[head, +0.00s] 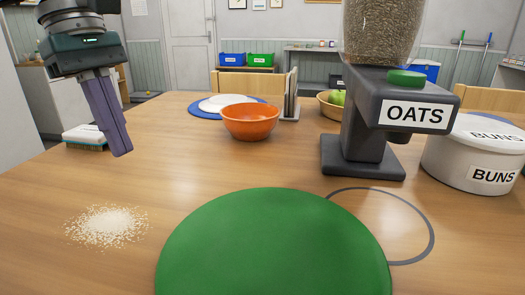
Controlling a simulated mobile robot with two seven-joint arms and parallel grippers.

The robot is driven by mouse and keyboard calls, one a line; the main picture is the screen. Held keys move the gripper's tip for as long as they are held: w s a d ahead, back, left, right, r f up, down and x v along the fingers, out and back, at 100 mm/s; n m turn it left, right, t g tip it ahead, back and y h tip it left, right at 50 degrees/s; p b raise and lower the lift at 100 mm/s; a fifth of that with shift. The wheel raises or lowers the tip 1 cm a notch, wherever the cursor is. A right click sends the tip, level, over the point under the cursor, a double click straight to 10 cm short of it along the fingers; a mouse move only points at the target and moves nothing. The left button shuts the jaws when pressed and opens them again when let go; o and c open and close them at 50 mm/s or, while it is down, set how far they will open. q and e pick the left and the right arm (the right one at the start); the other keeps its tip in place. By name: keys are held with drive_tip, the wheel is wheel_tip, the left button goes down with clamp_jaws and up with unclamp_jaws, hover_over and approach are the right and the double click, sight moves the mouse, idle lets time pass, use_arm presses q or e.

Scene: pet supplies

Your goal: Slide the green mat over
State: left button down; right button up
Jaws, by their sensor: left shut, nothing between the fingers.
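The green mat (272,248) is a round, flat disc on the wooden table at the front centre, its near edge cut off by the frame. A dark grey ring outline (432,240) is marked on the table to its right, and the mat covers the ring's left part. My left gripper (121,150) hangs at the upper left, pointing down, with its fingers shut and empty. It is apart from the mat, to the left of it and above the table. My right gripper is not in view.
A grey oats dispenser (358,140) stands behind the ring, with a white buns container (474,158) to its right. An orange bowl (250,122) stands farther back. Pale spilled grains (107,226) lie left of the mat.

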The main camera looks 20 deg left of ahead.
sight(171, 229)
use_arm(q)
drive_tip(key=x, duration=0.9)
drive_tip(key=shift+s+a+f, duration=0.1)
drive_tip(key=shift+f, duration=0.3)
drive_tip(key=d+p, duration=0.1)
drive_tip(key=d, duration=0.2)
drive_tip(key=shift+d+r, duration=0.15)
drive_tip(key=shift+d, duration=0.35)
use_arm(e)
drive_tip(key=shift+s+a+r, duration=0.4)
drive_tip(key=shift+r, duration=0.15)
use_arm(q)
drive_tip(key=shift+d, duration=0.1)
